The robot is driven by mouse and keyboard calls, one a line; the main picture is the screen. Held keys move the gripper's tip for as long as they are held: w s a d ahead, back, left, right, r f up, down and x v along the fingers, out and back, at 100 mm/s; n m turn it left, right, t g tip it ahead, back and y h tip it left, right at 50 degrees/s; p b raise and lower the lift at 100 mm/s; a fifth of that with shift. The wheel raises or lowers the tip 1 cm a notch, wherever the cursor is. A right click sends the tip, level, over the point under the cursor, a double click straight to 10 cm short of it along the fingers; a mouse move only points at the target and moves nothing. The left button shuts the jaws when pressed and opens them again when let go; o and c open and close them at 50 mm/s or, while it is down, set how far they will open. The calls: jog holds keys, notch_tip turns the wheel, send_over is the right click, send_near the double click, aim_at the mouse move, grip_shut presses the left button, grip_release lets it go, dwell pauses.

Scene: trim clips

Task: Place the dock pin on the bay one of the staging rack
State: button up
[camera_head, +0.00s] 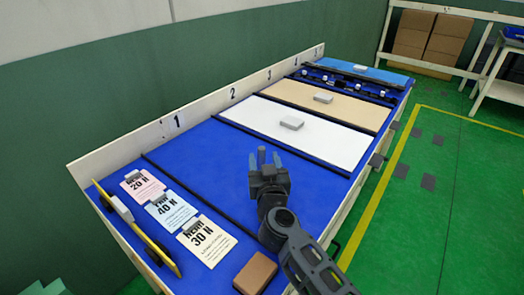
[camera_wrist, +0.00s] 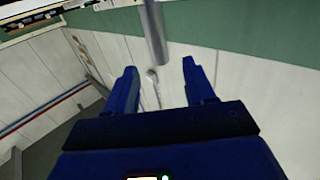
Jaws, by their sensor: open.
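The staging rack (camera_head: 88,176) is a long blue bench with numbered bays. Bay one (camera_head: 210,150), by the number 1, is bare blue between two black dividers. My gripper (camera_head: 268,160) is above the right part of bay one, pointing upward in the picture, its fingers apart. In the wrist view my gripper (camera_wrist: 163,82) is open, and a grey rod (camera_wrist: 154,30) shows above the gap between the fingers, touching neither in the picture. I cannot tell whether this rod is the dock pin. No other clear dock pin shows.
Bays two and three hold a white panel (camera_head: 255,118) and a tan panel (camera_head: 345,113) with grey blocks. Bay four has a dark rail with small white pieces (camera_head: 326,78). Force cards (camera_head: 172,210), a yellow tool (camera_head: 155,248) and a brown block (camera_head: 256,272) lie nearest.

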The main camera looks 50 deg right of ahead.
jog(key=v, duration=0.6)
jog(key=shift+s+a, duration=0.25)
jog(key=shift+s, duration=0.1)
